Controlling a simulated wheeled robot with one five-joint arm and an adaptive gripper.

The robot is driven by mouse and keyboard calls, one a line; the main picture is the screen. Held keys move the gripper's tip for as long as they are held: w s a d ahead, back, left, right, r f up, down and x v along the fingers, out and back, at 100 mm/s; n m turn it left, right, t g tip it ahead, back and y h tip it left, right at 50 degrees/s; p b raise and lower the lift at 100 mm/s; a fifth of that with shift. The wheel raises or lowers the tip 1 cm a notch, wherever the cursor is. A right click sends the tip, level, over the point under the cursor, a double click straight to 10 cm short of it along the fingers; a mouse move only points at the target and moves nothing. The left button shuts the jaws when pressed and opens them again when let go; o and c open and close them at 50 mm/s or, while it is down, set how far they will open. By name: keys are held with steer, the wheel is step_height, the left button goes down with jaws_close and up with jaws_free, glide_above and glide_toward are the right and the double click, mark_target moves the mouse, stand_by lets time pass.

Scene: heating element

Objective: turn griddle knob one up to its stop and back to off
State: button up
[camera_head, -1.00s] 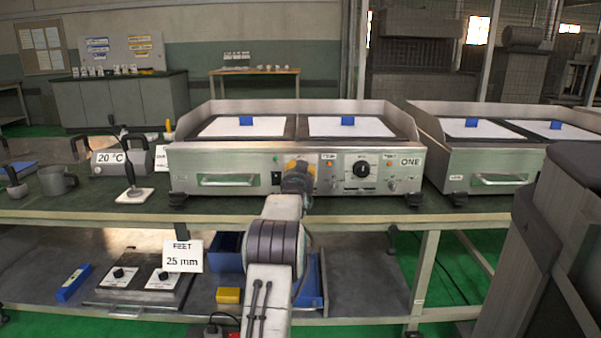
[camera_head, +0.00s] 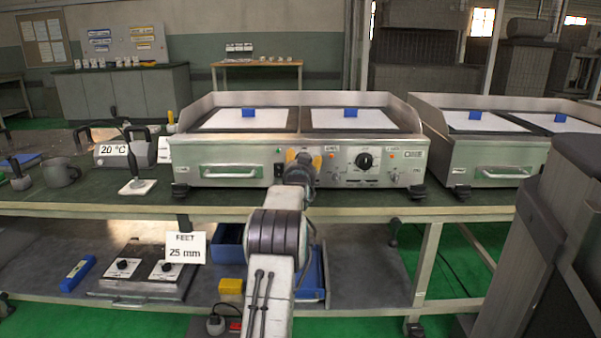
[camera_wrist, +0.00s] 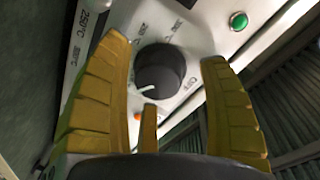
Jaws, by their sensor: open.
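The steel griddle one (camera_head: 230,172) stands on the bench, its front panel facing me. My gripper (camera_head: 303,160) is at the panel, left of the black right-hand knob (camera_head: 364,160), and hides the control behind it. The fingers are apart, with a visible gap on each side of the knob. Temperature marks, including 250 °C, show on the panel beside it. I cannot tell how deep the fingertips reach.
A green lamp (camera_wrist: 238,21) and an orange lamp (camera_wrist: 137,116) are near the knob. A second griddle (camera_head: 490,168) stands to the right. A dark grey box-like object (camera_head: 550,240) fills the near right. A 20 °C device (camera_head: 122,150) and a mug (camera_head: 62,172) are on the left bench.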

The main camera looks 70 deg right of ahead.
steer(key=v, duration=1.1)
steer(key=shift+a, duration=0.2)
